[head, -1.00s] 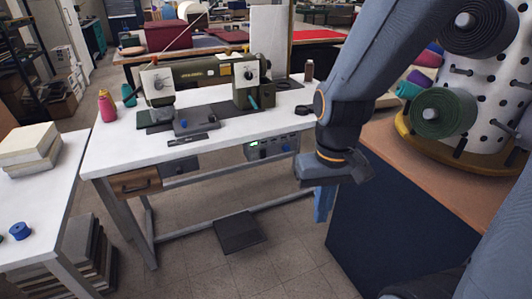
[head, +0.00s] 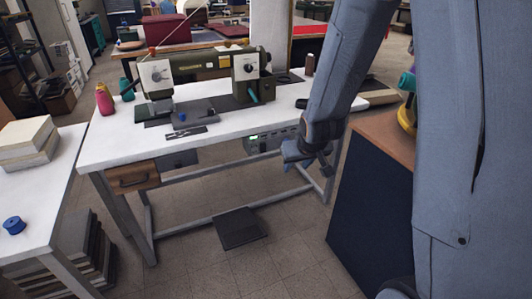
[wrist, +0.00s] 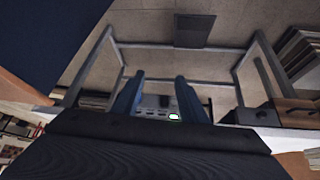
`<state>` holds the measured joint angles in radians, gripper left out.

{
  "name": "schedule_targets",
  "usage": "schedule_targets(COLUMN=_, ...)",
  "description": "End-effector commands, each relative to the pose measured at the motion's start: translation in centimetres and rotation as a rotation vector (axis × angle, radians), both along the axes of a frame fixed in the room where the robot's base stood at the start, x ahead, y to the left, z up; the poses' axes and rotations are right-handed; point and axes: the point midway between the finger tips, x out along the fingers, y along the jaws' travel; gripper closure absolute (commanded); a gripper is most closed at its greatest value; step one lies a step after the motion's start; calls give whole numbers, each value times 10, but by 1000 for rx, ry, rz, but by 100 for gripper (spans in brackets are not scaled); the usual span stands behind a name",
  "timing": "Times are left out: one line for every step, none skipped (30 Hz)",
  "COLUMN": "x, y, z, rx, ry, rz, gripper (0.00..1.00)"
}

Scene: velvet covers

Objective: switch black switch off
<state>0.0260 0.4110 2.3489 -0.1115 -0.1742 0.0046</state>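A control box (head: 268,141) with a small lit green display hangs under the front edge of the white sewing table. It also shows in the wrist view (wrist: 152,108), upside down and partly hidden between my fingers, with the green light (wrist: 173,116) near the right finger. I cannot make out a separate black switch on it. My gripper (head: 308,162) is just right of the box in the head view, below the tabletop. In the wrist view my gripper (wrist: 160,82) is open, with two blue fingers apart and nothing between them.
The sewing machine (head: 200,70) stands on the white table (head: 115,140). A wooden drawer (head: 132,176) hangs at the table's left. A pedal (head: 239,228) lies on the floor below. A dark blue cabinet (head: 370,200) stands close on the right.

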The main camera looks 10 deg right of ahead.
Motion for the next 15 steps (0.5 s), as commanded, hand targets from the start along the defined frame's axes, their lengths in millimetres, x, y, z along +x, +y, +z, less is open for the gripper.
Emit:
schedule_targets(x=23, y=0, z=-16, rx=3, ry=-56, rz=12, gripper=61)
schedule_targets(x=36, y=1, z=-22, rx=5, ry=-96, rz=22, gripper=61)
schedule_targets(x=54, y=2, z=-29, rx=10, ry=-153, rz=32, gripper=61)
schedule_targets(x=67, y=3, z=-34, rx=14, ry=-194, rz=41, gripper=61)
schedule_targets(x=79, y=4, z=-39, rx=19, ry=-235, rz=51, gripper=61)
schedule_targets(x=93, y=6, z=-46, rx=25, ry=-290, rz=62, gripper=61)
schedule_targets(x=104, y=8, z=-50, rx=31, ry=-332, rz=71, gripper=61)
schedule_targets(x=114, y=10, z=-55, rx=38, ry=-373, rz=80, gripper=61)
schedule_targets(x=125, y=12, z=-62, rx=47, ry=-426, rz=91, gripper=61)
schedule_targets(x=134, y=14, z=-66, rx=55, ry=-469, rz=99, gripper=61)
schedule_targets(x=141, y=16, z=-71, rx=63, ry=-510, rz=108, gripper=61)
schedule_targets(x=150, y=18, z=-77, rx=76, ry=-565, rz=117, gripper=61)
schedule_targets(x=155, y=20, z=-81, rx=85, ry=-605, rz=125, gripper=61)
schedule_targets(x=160, y=22, z=-85, rx=95, ry=-647, rz=132, gripper=61)
schedule_targets(x=165, y=24, z=-90, rx=109, ry=-698, rz=141, gripper=61)
